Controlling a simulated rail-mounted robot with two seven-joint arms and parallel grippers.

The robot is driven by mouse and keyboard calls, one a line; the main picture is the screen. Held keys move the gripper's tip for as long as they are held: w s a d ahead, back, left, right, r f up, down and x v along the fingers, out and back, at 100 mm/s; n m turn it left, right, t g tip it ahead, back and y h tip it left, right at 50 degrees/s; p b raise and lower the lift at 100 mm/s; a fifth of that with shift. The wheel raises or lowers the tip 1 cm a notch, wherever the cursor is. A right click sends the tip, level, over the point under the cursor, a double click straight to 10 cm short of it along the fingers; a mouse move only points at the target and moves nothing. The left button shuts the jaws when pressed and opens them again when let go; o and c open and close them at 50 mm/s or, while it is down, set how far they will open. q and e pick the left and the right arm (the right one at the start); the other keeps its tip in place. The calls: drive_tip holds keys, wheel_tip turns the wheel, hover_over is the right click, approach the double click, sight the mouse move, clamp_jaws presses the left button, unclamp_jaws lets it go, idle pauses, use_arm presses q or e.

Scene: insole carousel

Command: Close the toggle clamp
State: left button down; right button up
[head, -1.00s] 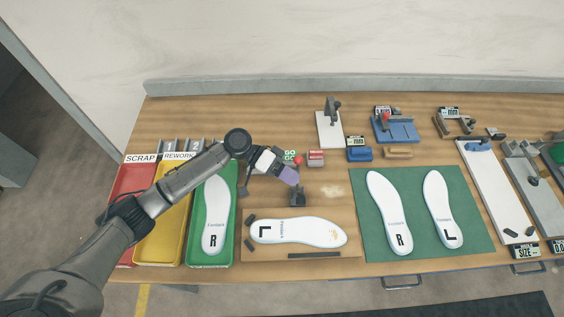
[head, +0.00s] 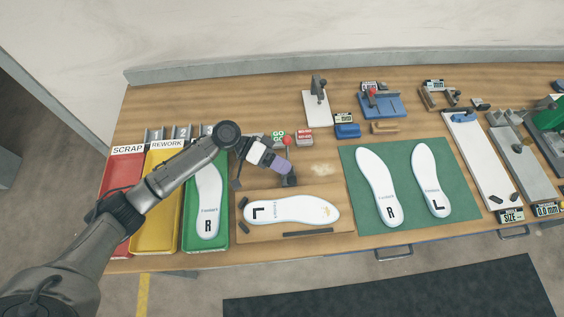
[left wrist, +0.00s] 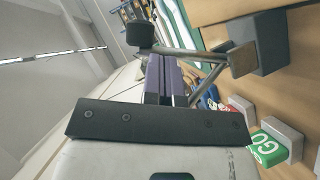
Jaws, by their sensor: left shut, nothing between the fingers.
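A white L insole (head: 290,210) lies on the board. My left gripper (head: 282,165), with purple fingers, is shut and empty, close beside the clamp's handle. In the left wrist view, the fingers (left wrist: 164,78) are together, and a metal bar with a black end (left wrist: 140,33) runs past them from the clamp's grey block (left wrist: 268,42). Whether they touch the clamp is unclear. My right gripper is out of view.
Red, yellow and green (head: 190,236) trays are at the left. A green mat (head: 400,170) with two insoles lies at the right. Fixtures line the back.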

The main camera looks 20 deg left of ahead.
use_arm(q)
drive_tip(key=shift+s+d, duration=0.1)
drive_tip(key=shift+s, duration=0.1)
drive_tip(key=shift+s+d+f+m+t+y, duration=0.2)
drive_tip(key=shift+s+d+m+t+y, duration=0.05)
drive_tip(key=shift+s+m+t+y, duration=0.25)
drive_tip(key=shift+s+d+f+m+t+y, duration=0.2)
drive_tip(key=shift+s+d+m+t+y, duration=0.15)
drive_tip(key=shift+m, duration=0.25)
drive_tip(key=shift+s+d+f+m+t+y+p, duration=0.35)
drive_tip(key=shift+s+f+m+t+y, duration=0.3)
drive_tip(key=shift+s+f+m, duration=0.2)
drive_tip(key=shift+s+d+f, duration=0.1)
drive_tip(key=shift+f, duration=0.15)
drive_tip(key=shift+s+d+f, duration=0.15)
drive_tip(key=shift+s+f, duration=0.1)
drive_tip(key=shift+f, duration=0.2)
drive_tip(key=shift+f, duration=0.1)
drive_tip(key=shift+s+a+r, duration=0.15)
drive_tip(key=shift+a+r, duration=0.05)
drive_tip(key=shift+a, duration=0.1)
drive_tip(key=v, duration=1.3)
drive_tip(key=shift+b, duration=0.3)
